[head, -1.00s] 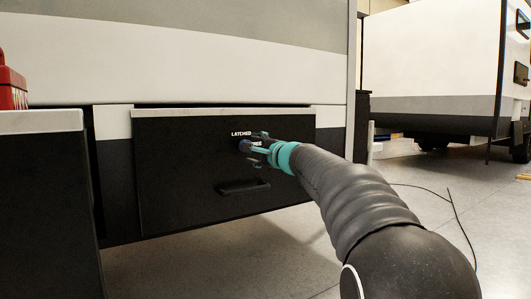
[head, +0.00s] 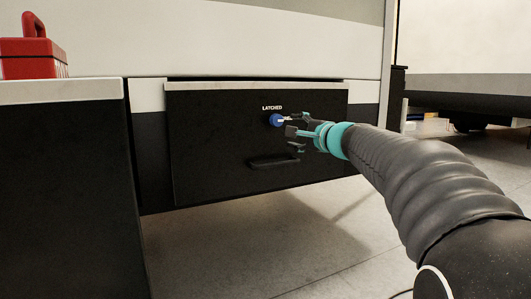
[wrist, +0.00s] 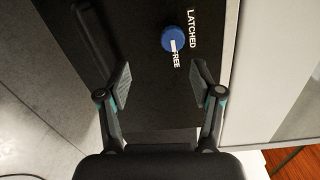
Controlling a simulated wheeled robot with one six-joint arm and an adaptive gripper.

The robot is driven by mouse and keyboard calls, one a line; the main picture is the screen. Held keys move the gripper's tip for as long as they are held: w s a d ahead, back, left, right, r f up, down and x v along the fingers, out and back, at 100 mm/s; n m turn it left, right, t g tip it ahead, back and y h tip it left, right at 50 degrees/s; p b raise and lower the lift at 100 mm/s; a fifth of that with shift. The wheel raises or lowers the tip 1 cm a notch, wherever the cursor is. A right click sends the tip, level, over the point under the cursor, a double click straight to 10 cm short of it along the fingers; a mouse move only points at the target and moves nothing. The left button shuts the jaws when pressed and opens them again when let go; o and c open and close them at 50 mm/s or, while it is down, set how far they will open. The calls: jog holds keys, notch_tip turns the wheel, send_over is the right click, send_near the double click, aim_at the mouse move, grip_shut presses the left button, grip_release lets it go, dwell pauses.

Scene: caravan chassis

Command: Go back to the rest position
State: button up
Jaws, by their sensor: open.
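My gripper (head: 294,133) is open and empty in front of the black drawer panel (head: 215,150) on the caravan's side. A blue round knob (head: 276,120) sits on the panel under the label LATCHED. In the wrist view the blue knob (wrist: 175,39) lies beyond and between my open fingertips (wrist: 163,82), clear of them. Its white mark points toward the label FREE (wrist: 177,60). A black bar handle (head: 274,161) is below the knob, partly behind my gripper.
A dark cabinet with a pale top (head: 62,91) stands at the left, with a red toolbox (head: 33,58) on it. Another caravan (head: 465,90) is at the back right. Grey floor (head: 250,245) lies open below the drawer.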

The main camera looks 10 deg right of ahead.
jog(key=s+a+f+n+g+h, duration=0.1)
jog(key=s+a+f+n+g, duration=0.1)
jog(key=s+f+n+g, duration=0.5)
jog(key=s+a+f+n, duration=0.15)
jog(key=s+f, duration=0.45)
jog(key=f, duration=0.6)
jog(key=s+f+n+g+h+p, duration=0.2)
jog(key=s+f+n, duration=0.1)
jog(key=s, duration=1.1)
jog(key=s+f+n+g+h+p, duration=0.1)
jog(key=s+f+n+h+p, duration=0.1)
jog(key=s, duration=1.1)
notch_tip(320, 180, down, 3)
jog(key=shift+s+r+n+g+h, duration=0.1)
jog(key=shift+s+n+g+h, duration=0.35)
jog(key=shift+n, duration=0.7)
jog(key=shift+w+d, duration=0.1)
